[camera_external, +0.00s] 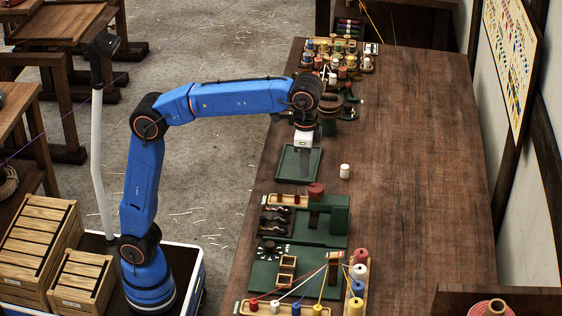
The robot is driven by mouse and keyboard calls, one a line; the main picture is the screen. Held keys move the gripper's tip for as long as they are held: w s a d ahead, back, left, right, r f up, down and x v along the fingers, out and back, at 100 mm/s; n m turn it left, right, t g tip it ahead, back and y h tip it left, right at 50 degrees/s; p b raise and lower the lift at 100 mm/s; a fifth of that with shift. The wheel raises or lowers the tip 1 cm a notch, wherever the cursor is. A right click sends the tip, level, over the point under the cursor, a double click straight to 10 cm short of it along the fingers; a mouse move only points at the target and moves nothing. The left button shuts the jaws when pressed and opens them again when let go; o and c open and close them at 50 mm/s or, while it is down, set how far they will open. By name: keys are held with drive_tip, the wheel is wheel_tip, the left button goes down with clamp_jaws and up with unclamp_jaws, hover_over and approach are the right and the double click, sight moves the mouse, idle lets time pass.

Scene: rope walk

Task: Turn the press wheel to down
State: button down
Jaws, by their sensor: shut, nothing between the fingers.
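A green fixture (338,215) stands on the long wooden bench, in the lower middle of the external view. A reddish-brown round piece (316,190) tops a dark post on it; this looks like the press wheel, but its setting is too small to read. My gripper (303,155) points down over the shallow green tray (284,176), behind and apart from the wheel. It is shut and empty. Its fingertips are small and hard to make out against the tray.
A white cylinder (345,171) stands right of the tray. In front of the green fixture is a green board (262,284) with coloured spools and taut threads. More spools (340,55) crowd the far end. The bench's right side (430,160) is clear.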

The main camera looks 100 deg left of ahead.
wheel_tip(320, 180, down, 7)
drive_tip(key=shift+r, duration=0.15)
idle(0.4)
drive_tip(key=shift+s+a, duration=0.15)
drive_tip(key=shift+a, duration=0.75)
idle(0.6)
drive_tip(key=shift+a, duration=0.7)
idle(0.5)
wheel_tip(320, 180, up, 6)
drive_tip(key=shift+s+a, duration=0.15)
drive_tip(key=shift+s, duration=0.05)
idle(0.6)
